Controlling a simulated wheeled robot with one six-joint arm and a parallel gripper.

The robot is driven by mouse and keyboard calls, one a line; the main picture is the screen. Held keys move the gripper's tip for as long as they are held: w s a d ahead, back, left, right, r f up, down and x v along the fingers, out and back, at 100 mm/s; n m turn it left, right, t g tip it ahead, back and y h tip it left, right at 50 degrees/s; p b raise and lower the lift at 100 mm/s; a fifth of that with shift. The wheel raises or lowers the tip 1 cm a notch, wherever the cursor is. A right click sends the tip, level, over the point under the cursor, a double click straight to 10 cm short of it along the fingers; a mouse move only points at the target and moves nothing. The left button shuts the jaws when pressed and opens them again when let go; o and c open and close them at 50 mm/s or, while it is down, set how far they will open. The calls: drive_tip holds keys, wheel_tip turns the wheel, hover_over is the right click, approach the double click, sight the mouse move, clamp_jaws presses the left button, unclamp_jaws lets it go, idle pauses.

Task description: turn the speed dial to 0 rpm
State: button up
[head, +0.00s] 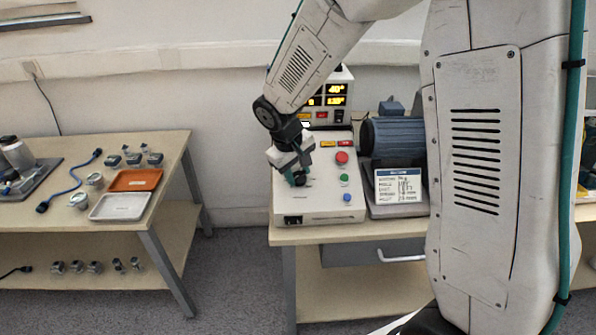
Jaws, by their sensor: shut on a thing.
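A light grey control box (320,211) stands on the right-hand table. My gripper (296,178) is at the left part of its sloped face, pointing down, with its fingers shut on the small dark speed dial (300,179). The fingers hide most of the dial, so its pointer and setting cannot be read. Red (342,157), green (344,178) and blue (347,198) buttons run down the right side of the box, clear of the gripper. A display unit (338,95) with lit yellow digits stands behind the box, partly hidden by my arm.
A blue motor (392,137) and a white sign card (398,186) stand right of the box. The left table (172,165) holds an orange tray (135,180), a white tray (120,206), a blue cable (70,185) and small parts. A floor gap separates the tables.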

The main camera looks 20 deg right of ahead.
drive_tip(key=shift+n, duration=0.5)
idle(0.3)
drive_tip(key=o, duration=1)
drive_tip(key=v, duration=0.7)
drive_tip(key=shift+s+a+r, duration=0.1)
drive_tip(key=shift+a+r, duration=0.15)
drive_tip(key=shift+r, duration=0.1)
